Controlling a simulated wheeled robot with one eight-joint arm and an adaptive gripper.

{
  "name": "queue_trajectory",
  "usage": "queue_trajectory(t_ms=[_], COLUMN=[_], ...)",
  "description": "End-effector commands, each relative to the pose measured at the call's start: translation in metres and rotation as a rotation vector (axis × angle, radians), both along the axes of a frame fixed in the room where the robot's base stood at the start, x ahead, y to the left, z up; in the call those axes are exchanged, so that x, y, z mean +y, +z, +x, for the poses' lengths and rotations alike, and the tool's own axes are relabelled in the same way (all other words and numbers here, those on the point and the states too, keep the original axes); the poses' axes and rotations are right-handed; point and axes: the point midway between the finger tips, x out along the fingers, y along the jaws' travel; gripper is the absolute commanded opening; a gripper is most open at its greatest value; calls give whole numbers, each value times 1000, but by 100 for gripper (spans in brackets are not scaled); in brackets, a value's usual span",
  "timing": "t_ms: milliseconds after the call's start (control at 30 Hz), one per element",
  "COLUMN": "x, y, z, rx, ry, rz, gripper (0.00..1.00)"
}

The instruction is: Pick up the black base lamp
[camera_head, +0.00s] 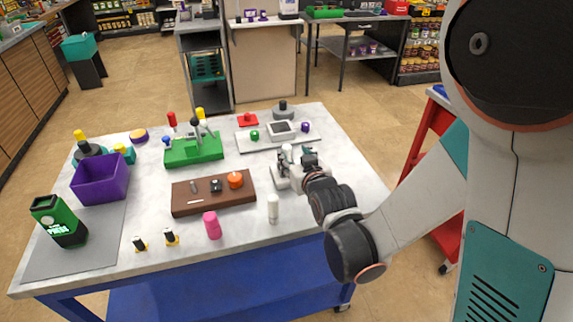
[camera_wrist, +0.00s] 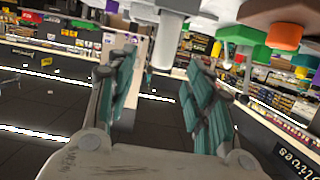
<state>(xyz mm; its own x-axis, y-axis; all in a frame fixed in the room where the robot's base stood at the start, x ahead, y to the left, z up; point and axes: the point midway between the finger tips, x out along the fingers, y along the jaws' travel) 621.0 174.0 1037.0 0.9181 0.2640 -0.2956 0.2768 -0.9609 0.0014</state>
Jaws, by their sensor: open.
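I cannot tell for certain which object is the black base lamp. Two small upright pieces with dark and yellow parts stand at the table's front edge, a left one (camera_head: 140,244) and a right one (camera_head: 171,237). My gripper (camera_head: 296,155) is above the right part of the table, near the grey tray. In the wrist view its teal fingers (camera_wrist: 158,95) are spread apart with nothing between them. That view seems upside down, with a white cylinder (camera_wrist: 172,45) beyond the fingers at the top.
A brown board (camera_head: 210,205) with an orange knob (camera_head: 235,180) lies mid-table. A pink bottle (camera_head: 212,226) and white bottle (camera_head: 272,208) stand in front. A purple bin (camera_head: 100,180) and green box (camera_head: 60,220) are left. A green board (camera_head: 190,155) and grey tray (camera_head: 250,145) are behind.

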Motion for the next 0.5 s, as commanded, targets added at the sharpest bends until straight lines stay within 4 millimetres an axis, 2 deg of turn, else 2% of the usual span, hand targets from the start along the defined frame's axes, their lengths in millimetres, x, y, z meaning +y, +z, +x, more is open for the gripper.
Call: queue_trajectory(t_ms=[267,500], x=[6,19], y=[-5,-9], z=[19,51], rx=[0,0], ry=[0,-1], rz=[1,1], gripper=[48,48])
